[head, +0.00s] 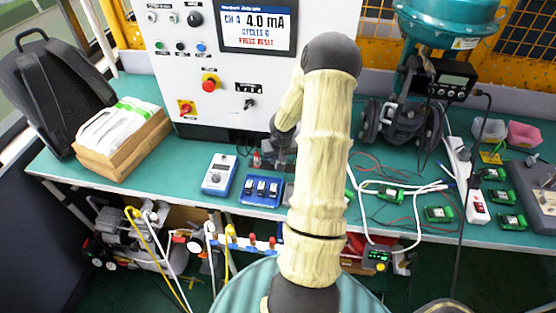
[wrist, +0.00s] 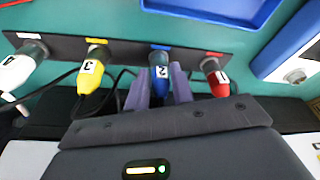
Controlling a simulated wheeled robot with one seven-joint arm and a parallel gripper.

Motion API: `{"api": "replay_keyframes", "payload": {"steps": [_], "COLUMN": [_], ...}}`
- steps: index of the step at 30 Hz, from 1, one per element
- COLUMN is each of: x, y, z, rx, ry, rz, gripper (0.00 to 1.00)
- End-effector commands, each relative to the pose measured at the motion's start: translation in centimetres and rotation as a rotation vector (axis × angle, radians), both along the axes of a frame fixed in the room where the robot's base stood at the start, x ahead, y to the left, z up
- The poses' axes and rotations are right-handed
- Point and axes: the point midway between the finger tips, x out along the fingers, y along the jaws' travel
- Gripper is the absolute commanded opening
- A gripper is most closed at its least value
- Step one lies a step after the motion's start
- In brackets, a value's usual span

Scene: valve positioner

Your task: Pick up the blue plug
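The blue plug (wrist: 160,72) sits in a row of plugs on a dark strip in the wrist view, its upper end at the strip and a pale number mark on its body. My gripper (wrist: 159,80) has one finger on the left and one on the right of the blue plug. The gap between the fingers is about as wide as the plug. I cannot tell whether they touch it or are a little apart. In the head view my arm covers part of the bench, and the plug cannot be made out there.
A yellow plug (wrist: 92,70) stands left of the blue one, a red plug (wrist: 216,78) close on the right, and a white plug (wrist: 22,68) farther left. Dark cables run behind them. A blue tray (wrist: 220,8) lies beyond the strip.

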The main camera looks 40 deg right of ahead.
Motion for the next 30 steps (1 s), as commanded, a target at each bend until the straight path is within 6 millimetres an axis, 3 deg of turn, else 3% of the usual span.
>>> {"api": "replay_keyframes", "payload": {"steps": [1,3,14,30], "x": [0.0,0.0,0.0,0.0], "y": [0.0,0.0,-0.1,0.0], "z": [0.0,0.0,0.5,9.3], "rx": [0.0,0.0,-0.001,-0.001], "ry": [0.0,0.0,-0.001,-0.002], "rz": [0.0,0.0,-0.001,-0.002], "gripper": [0.13,0.0,0.0,0.0]}}
